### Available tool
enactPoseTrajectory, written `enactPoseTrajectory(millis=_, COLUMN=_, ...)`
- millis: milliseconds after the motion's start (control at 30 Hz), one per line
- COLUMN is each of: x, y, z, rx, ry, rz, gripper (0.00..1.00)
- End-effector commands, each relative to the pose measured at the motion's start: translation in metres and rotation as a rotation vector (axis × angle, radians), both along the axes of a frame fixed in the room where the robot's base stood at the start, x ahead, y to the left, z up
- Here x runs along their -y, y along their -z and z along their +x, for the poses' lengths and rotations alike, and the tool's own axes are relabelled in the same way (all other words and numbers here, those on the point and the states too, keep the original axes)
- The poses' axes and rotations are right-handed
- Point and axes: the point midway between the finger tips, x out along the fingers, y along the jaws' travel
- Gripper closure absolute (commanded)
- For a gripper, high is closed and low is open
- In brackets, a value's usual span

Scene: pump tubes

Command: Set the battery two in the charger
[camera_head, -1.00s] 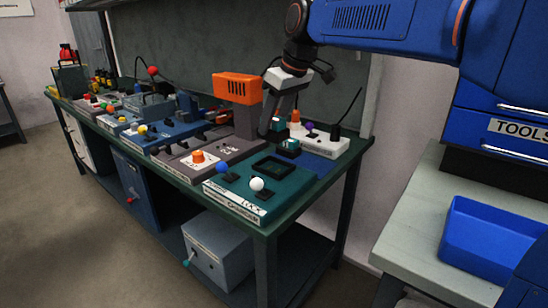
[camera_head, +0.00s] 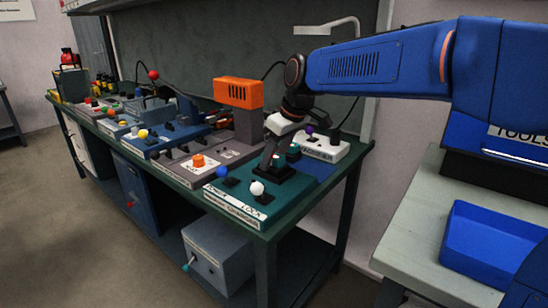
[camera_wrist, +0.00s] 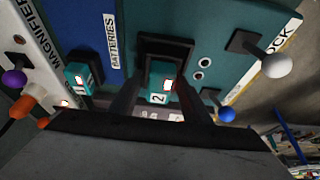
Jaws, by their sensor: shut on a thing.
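Battery two, a teal block marked 2 (camera_wrist: 158,80), is held between the two fingers of my gripper (camera_wrist: 160,98) in the wrist view. It lies within the outline of the charger's black socket (camera_wrist: 166,43); I cannot tell how deep it sits. In the head view my gripper (camera_head: 268,163) points down at the black socket (camera_head: 277,174) of the teal charger panel (camera_head: 233,201), and the battery is mostly hidden. Battery one (camera_wrist: 80,77), also teal, stands apart on the blue strip marked BATTERIES; it also shows in the head view (camera_head: 293,152).
A white-knobbed lever (camera_head: 257,188) and a blue-knobbed lever (camera_head: 222,171) stand at the charger's front. The white magnifier box (camera_head: 322,147) is behind, right. An orange-topped device (camera_head: 237,93) rises left of my arm. A blue tray (camera_head: 490,241) sits on the right bench.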

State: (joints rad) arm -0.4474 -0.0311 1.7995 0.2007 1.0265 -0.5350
Motion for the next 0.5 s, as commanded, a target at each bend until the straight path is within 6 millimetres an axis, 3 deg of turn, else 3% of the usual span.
enactPoseTrajectory(millis=167, x=0.0, y=0.0015, z=0.0, rx=0.0, ry=0.0, rz=0.0, gripper=0.94)
enactPoseTrajectory(millis=200, x=0.0001, y=0.0026, z=-0.0002, rx=-0.001, ry=0.0, rz=-0.001, gripper=0.54)
enactPoseTrajectory(millis=267, x=0.0001, y=0.0022, z=-0.0001, rx=-0.001, ry=0.0, rz=-0.001, gripper=0.4)
enactPoseTrajectory(millis=500, x=0.0001, y=0.0021, z=-0.0001, rx=-0.001, ry=0.0, rz=-0.001, gripper=0.38)
